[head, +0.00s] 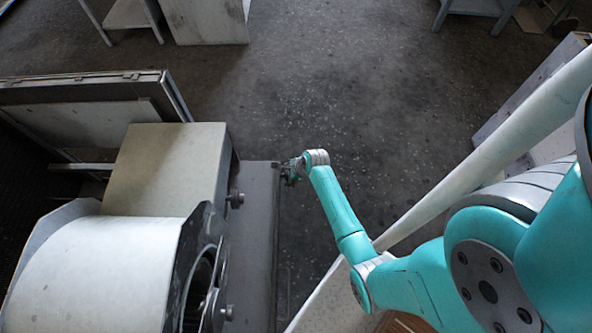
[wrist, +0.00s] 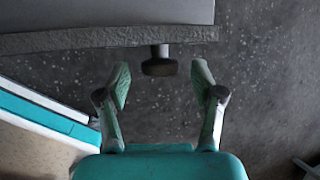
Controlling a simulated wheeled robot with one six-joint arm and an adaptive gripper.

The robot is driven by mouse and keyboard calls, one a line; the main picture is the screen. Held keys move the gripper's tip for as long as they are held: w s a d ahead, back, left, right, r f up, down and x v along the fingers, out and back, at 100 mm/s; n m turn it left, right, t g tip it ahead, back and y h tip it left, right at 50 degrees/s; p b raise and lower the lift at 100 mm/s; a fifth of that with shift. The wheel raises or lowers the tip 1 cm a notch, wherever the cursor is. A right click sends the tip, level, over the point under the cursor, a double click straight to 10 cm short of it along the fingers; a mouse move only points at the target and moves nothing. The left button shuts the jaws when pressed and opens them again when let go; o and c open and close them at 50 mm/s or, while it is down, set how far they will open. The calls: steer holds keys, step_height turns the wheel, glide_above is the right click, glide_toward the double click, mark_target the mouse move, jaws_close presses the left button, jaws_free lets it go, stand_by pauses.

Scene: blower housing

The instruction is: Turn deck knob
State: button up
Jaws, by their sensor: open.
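The deck knob (wrist: 159,67) is a dark, short cylinder on a pale stem in the wrist view. It sticks out from the rough grey edge of the deck (wrist: 110,38). In the head view the grey deck (head: 257,235) runs beside the blower housing. My gripper (wrist: 161,72) is open and empty, with one greenish finger on each side of the knob's line. The knob shows between the fingertips, with clear gaps to both. In the head view my gripper (head: 288,173) is at the deck's right edge, and I cannot clearly pick out the knob there.
The blower housing has a white drum (head: 95,270) and a beige box (head: 165,175) left of the deck. Dark bolts (head: 236,199) project from its side. A framed panel (head: 85,90) stands behind. The floor (head: 370,110) right of and beyond the deck is open.

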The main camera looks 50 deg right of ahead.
steer(key=v, duration=1)
stand_by(0.3)
